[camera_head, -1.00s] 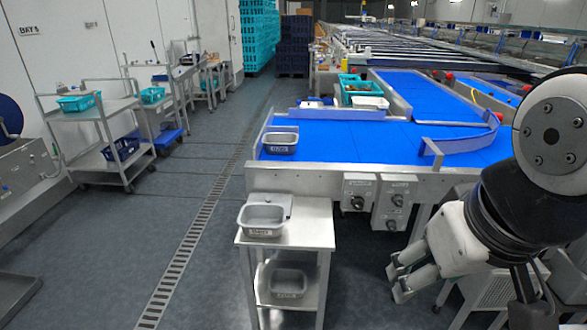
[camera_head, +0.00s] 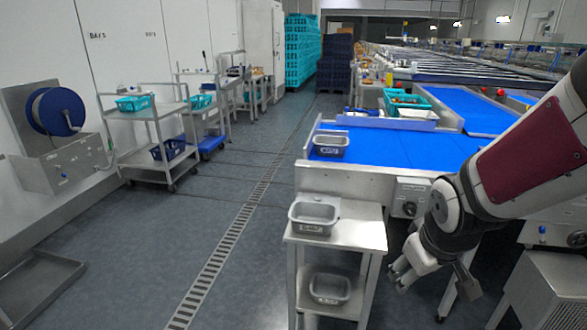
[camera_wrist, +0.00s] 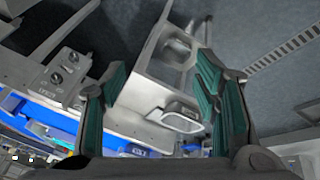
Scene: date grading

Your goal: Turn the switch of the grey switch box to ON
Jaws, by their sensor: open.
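A grey switch box (camera_head: 408,197) with a dark knob hangs on the front of the blue-belted conveyor, left of my arm in the head view. A second grey box beside it is hidden by my arm there. In the wrist view a grey switch box (camera_wrist: 64,70) with dark knobs and a small label shows at the left, outside my left finger. I cannot read the knob positions. My gripper (camera_head: 403,272) is open and empty, low in front of the conveyor and apart from the boxes. Its two green-padded fingers (camera_wrist: 160,75) show spread in the wrist view.
A steel stand (camera_head: 372,236) with grey tubs (camera_head: 314,216) on its top and lower shelf stands just left of my gripper. The conveyor's blue belt (camera_head: 390,147) lies behind. A white perforated cabinet (camera_head: 548,290) is at the lower right.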

